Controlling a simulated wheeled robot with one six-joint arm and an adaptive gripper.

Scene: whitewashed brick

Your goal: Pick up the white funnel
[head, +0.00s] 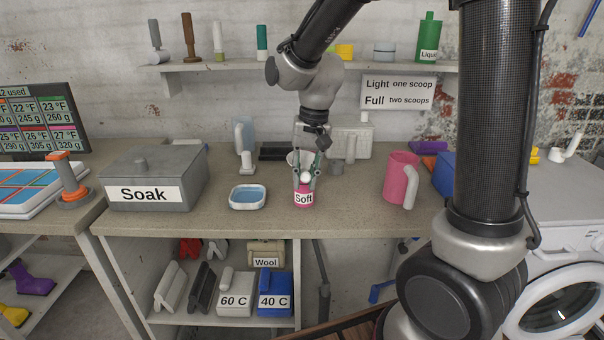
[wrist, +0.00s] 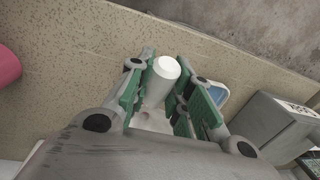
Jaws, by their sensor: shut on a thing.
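My gripper (head: 306,182) points down over the worktop, its green fingers shut on a white, rounded part that I take to be the white funnel (head: 306,176). In the wrist view the funnel (wrist: 164,78) shows as a white cylinder between the fingers (wrist: 170,98), with a paler part partly hidden below it. The pink bottle marked "Soft" (head: 303,199) stands upright just below the fingertips in the head view. I cannot tell whether the funnel touches the bottle.
A blue-lined tray (head: 248,197) and the grey "Soak" box (head: 150,193) stand to the left. A pink jug (head: 401,178) stands to the right. The worktop's front edge is close.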

